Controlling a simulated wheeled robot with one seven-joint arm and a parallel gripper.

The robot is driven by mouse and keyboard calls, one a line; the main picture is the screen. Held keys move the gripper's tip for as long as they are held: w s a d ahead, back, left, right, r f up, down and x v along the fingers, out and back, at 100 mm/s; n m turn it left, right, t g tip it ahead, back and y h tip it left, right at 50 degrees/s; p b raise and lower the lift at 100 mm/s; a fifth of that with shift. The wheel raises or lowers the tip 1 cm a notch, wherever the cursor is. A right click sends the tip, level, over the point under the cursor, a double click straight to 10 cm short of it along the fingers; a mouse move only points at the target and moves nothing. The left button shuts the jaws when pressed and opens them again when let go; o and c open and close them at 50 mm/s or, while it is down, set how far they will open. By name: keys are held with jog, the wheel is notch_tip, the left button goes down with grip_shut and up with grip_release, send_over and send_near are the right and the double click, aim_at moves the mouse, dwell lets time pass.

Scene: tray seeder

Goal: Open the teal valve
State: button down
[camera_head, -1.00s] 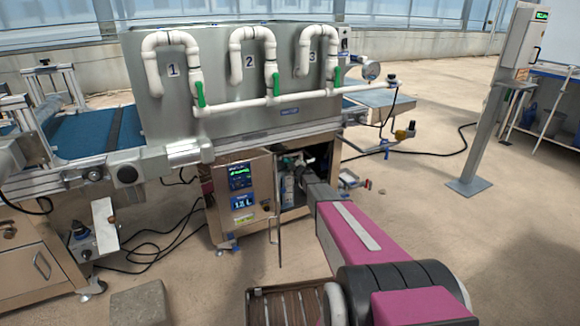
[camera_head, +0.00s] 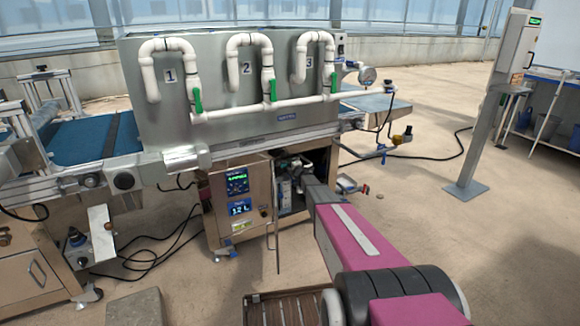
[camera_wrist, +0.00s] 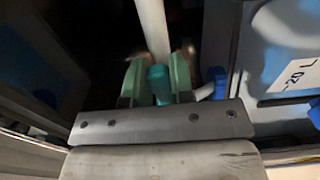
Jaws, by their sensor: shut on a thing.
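In the wrist view my gripper (camera_wrist: 157,84) is inside a dark cabinet, its two pale green fingers closed on a teal valve handle (camera_wrist: 159,82). A pale pipe (camera_wrist: 152,25) rises just beyond the handle. In the head view my arm reaches into the open cabinet (camera_head: 291,192) under the grey tank, and the gripper and the teal valve are hidden there. How far the valve is turned cannot be told.
The cabinet's open door (camera_head: 275,225) stands left of my arm. A control panel with lit displays (camera_head: 239,195) is left of the opening. In the wrist view a blue container with a white label (camera_wrist: 295,72) is close on the right. Green-handled valves (camera_head: 197,101) sit on the pipes above.

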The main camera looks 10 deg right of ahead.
dwell(0.4)
jog(key=c, duration=1)
grip_release()
jog(key=shift+s, duration=0.1)
jog(key=v, duration=1)
jog(key=shift+s+d, duration=0.1)
jog(key=shift+s, duration=0.25)
jog(key=shift+r, duration=0.1)
